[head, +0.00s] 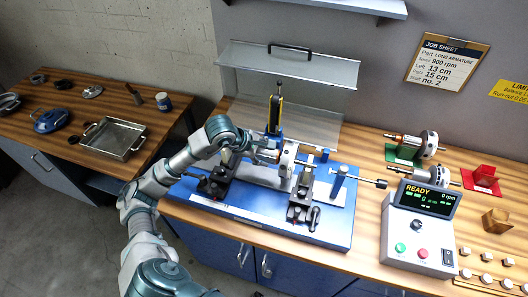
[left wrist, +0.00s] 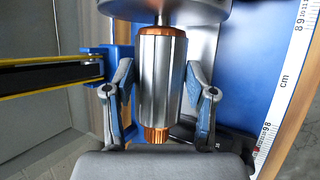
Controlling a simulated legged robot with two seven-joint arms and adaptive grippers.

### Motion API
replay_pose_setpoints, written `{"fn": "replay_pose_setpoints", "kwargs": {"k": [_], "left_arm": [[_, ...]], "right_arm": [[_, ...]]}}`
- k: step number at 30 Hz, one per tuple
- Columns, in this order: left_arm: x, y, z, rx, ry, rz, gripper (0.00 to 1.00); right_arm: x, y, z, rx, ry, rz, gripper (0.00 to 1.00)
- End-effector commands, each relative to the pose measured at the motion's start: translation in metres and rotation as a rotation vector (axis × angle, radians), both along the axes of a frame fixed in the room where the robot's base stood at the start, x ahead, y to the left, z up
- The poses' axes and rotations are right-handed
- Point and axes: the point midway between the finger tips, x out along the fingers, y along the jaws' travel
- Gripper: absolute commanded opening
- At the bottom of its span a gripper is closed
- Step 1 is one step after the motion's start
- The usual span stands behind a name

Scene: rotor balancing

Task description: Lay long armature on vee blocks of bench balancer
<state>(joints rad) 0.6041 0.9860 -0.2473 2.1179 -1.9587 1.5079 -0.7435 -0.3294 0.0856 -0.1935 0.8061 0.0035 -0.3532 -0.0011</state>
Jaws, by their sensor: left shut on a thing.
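My left gripper (head: 256,152) reaches over the blue bench balancer (head: 330,232) and is shut on the long armature. In the left wrist view the armature (left wrist: 160,80) has a silver core with copper ends and lies between my two fingers (left wrist: 160,100). A pale round disc (head: 287,158) at its right end shows in the head view. The left vee block stand (head: 216,182) and right vee block stand (head: 301,194) stand on the base, either side of the armature's middle. I cannot tell whether the shaft touches the vees. My right gripper is out of view.
A clear hood (head: 289,70) with a black handle is raised behind the balancer. A console (head: 418,232) reading READY stands to the right. Other rotors sit on a green stand (head: 403,154) behind it, near a red stand (head: 485,180). A job sheet (head: 447,62) gives left 13 cm, right 15 cm.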

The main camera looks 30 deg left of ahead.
Motion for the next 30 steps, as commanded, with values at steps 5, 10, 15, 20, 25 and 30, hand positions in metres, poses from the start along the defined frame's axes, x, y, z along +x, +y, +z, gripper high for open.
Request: {"fn": "replay_pose_setpoints", "kwargs": {"k": [5, 10, 15, 20, 25, 30], "left_arm": [[0.001, 0.000, 0.000, -0.002, -0.008, 0.001, 0.00], [0.001, 0.000, -0.002, -0.002, -0.008, 0.001, 0.00], [0.001, 0.000, -0.003, -0.002, -0.007, 0.001, 0.61], [0.001, 0.000, -0.004, -0.002, -0.004, 0.000, 0.85], [0.001, 0.001, -0.005, -0.001, -0.002, 0.001, 0.85], [0.000, 0.001, -0.008, 0.000, 0.005, -0.001, 0.81]], "right_arm": [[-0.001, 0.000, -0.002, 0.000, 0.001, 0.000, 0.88], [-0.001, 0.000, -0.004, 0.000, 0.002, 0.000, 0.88], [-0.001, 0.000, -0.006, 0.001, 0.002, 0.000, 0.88], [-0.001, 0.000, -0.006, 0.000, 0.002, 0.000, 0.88], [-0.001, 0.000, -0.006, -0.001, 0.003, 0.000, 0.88], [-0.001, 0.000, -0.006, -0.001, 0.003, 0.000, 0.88]]}}
